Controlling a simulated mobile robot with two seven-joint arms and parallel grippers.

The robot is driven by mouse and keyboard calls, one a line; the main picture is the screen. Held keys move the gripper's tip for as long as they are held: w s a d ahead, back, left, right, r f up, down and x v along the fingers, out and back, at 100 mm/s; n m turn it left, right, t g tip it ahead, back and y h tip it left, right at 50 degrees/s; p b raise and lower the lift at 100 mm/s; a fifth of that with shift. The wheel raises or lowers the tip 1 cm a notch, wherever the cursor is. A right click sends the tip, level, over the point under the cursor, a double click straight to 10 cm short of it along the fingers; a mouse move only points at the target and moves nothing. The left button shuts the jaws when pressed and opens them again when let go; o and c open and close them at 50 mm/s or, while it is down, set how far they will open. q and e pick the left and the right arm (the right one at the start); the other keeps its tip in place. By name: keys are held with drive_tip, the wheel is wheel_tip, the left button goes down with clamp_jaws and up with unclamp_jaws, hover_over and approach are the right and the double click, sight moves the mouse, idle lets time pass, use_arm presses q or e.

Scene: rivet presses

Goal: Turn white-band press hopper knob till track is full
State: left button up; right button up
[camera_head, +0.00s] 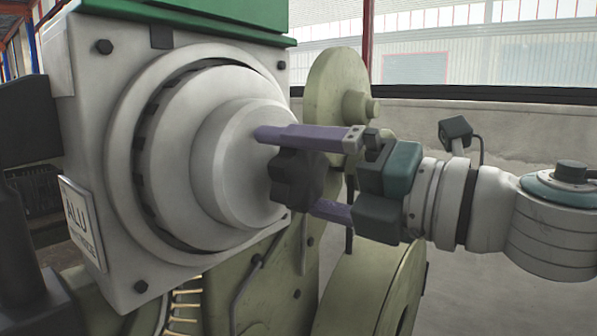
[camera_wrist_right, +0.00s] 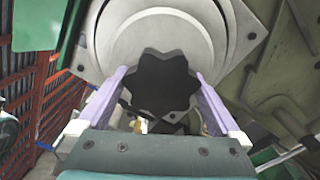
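The hopper knob is black and lobed. It sits at the front of the pale round hopper (camera_head: 165,150), which has stepped rings on a square housing. The knob (camera_head: 293,182) fills the middle of the right wrist view (camera_wrist_right: 160,82). My right gripper (camera_head: 285,170) is open around it, one purple finger above and one below in the head view. In the right wrist view the fingers (camera_wrist_right: 161,80) flank the knob, with narrow gaps seeming to show. The lower fingertip is hidden behind the knob in the head view. My left gripper is out of view.
A plate reading ALU (camera_head: 82,222) is fixed low on the housing, under a green top (camera_head: 215,12). A pale green wheel (camera_head: 337,95) stands behind my right gripper, and a larger round green part (camera_head: 375,285) lies below it. Floor shows at the right.

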drive_tip(key=b+v, duration=0.3)
drive_tip(key=v, duration=0.7)
drive_tip(key=shift+b, duration=0.35)
